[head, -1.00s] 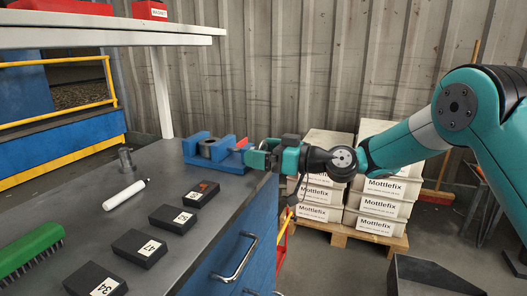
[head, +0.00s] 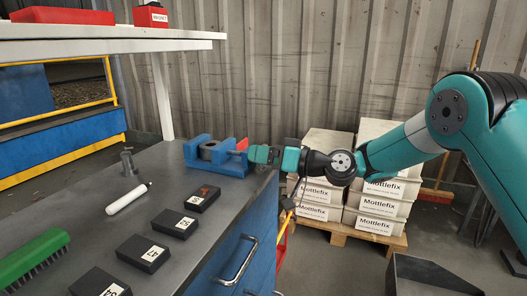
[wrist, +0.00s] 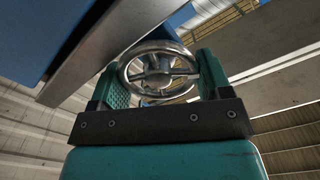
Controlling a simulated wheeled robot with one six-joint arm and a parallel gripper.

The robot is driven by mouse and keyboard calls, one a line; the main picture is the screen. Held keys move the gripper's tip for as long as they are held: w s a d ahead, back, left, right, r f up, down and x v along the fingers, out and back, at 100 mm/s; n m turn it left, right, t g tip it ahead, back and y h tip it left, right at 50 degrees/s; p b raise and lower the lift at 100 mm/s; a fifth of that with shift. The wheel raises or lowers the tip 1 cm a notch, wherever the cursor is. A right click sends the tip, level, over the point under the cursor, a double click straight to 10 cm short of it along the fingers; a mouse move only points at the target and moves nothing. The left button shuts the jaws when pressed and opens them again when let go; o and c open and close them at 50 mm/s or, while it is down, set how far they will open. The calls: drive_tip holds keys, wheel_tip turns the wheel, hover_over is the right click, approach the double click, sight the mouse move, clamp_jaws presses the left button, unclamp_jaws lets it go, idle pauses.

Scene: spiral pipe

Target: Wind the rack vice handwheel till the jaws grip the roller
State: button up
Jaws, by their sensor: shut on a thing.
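The blue rack vice (head: 228,163) stands at the right edge of the dark bench. A dark grey roller (head: 208,148) sits upright between its jaws; I cannot tell whether both jaws touch it. A red part (head: 242,145) shows at the vice's right end. My gripper (head: 262,154) is at that end, its green fingers shut on the handwheel. In the wrist view the shiny spoked handwheel (wrist: 160,80) lies between the two fingers of my gripper (wrist: 163,72). In the head view the fingers hide the wheel.
Black numbered blocks (head: 143,252), a white cylinder (head: 126,200), a metal fitting (head: 127,162) and a green brush (head: 30,258) lie on the bench. A shelf (head: 120,45) overhangs the back left. Stacked boxes (head: 378,207) stand on a pallet behind my arm.

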drive_tip(key=o, duration=0.9)
drive_tip(key=b+v, duration=1.7)
drive_tip(key=shift+d, duration=0.2)
drive_tip(key=shift+s, duration=0.1)
